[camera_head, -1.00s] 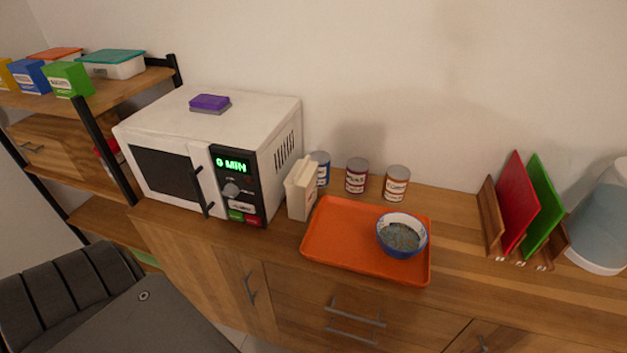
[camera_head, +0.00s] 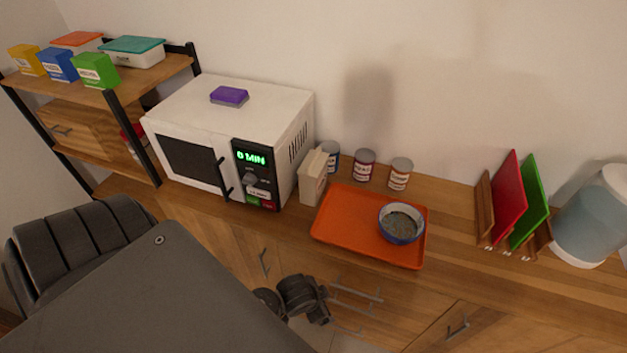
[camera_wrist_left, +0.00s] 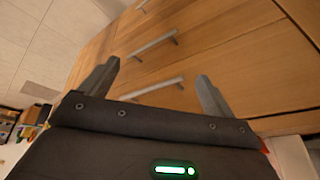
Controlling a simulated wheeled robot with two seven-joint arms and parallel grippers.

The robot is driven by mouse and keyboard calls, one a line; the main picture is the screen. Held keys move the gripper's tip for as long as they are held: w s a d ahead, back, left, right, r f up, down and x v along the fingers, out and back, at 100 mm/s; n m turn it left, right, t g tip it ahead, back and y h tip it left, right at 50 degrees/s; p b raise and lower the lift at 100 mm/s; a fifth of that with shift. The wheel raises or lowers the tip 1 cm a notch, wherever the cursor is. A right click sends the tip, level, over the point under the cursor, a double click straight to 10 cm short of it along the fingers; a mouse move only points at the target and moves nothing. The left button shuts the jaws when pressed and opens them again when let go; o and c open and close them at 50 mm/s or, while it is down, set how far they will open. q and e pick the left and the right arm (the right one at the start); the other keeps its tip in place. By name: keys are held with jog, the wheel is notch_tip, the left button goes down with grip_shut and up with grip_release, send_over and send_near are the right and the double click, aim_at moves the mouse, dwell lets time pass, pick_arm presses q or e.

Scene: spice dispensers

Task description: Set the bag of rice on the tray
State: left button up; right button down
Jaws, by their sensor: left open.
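A pale beige package (camera_head: 313,177), likely the bag of rice though its label is unreadable, stands upright on the wooden counter between the microwave and the tray. The orange tray (camera_head: 342,228) lies flat on the counter, with a blue-and-white bowl (camera_head: 401,223) of greyish contents on its right part. My left gripper (camera_wrist_left: 156,80) is open and empty in the left wrist view, facing the wooden drawer fronts and their handles. My right gripper is not in view.
The white microwave (camera_head: 190,159) with a purple sponge (camera_head: 229,96) stands left of the package. Several cans (camera_head: 364,165) stand behind the tray. A rack with red and green boards (camera_head: 508,200) is to the right. The tray's left part is clear.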

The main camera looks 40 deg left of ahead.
pick_arm(q)
jog(key=w+d+r+m+t+h+p, duration=0.1)
jog(key=w+d+r+m+t+h, duration=0.15)
jog(key=w+r+m, duration=0.6)
jog(key=w+d+r+m+t+h+p, duration=0.1)
jog(key=w+d+r+m, duration=0.3)
jog(key=w+r+m, duration=0.45)
notch_tip(320, 180, up, 17)
jog(key=m+g+y+p, duration=0.1)
jog(key=m+g+y, duration=0.4)
jog(key=m, duration=0.5)
send_over(312, 160)
jog(key=s, duration=0.2)
jog(key=t, duration=0.1)
jog(key=shift+y, duration=0.45)
jog(key=f+b, duration=0.1)
jog(key=f, duration=0.2)
jog(key=f+b, duration=0.1)
jog(key=f, duration=0.2)
jog(key=f+b, duration=0.1)
jog(key=f, duration=0.2)
jog(key=shift+w+d+f, duration=0.15)
jog(key=shift+w+d, duration=0.05)
jog(key=shift+w, duration=0.1)
jog(key=shift+w+f, duration=0.15)
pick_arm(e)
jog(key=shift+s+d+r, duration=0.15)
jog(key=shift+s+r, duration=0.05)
